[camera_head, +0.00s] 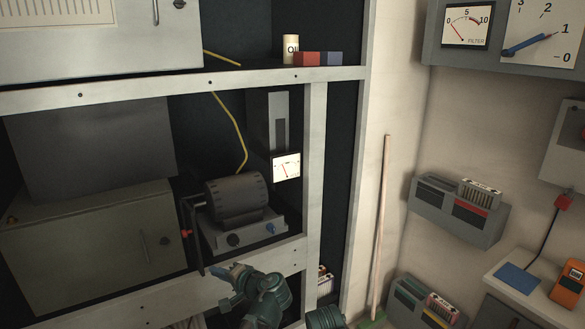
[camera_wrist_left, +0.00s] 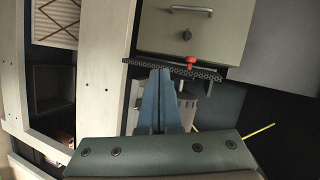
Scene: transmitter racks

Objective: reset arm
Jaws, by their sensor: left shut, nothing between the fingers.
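My left gripper (camera_head: 218,270) is low in the middle of the head view, in front of the rack's lower crossbar. Its blue fingers are together and empty. They also show closed in the left wrist view (camera_wrist_left: 160,72), pointing at a dark perforated bar with a red knob (camera_wrist_left: 191,61). In the head view the red knob (camera_head: 186,233) is by a dark upright bar, left of a motor-like cylinder (camera_head: 237,197) on a grey base. The fingertips appear close to the foot of that bar; I cannot tell whether they touch.
A greenish cabinet (camera_head: 90,245) stands left of the motor. The rack's crossbar (camera_head: 180,88) and upright post (camera_head: 316,160) frame the bay. A lit meter (camera_head: 286,167) and yellow cable (camera_head: 238,125) are behind. A wooden pole (camera_head: 381,220) leans on the right.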

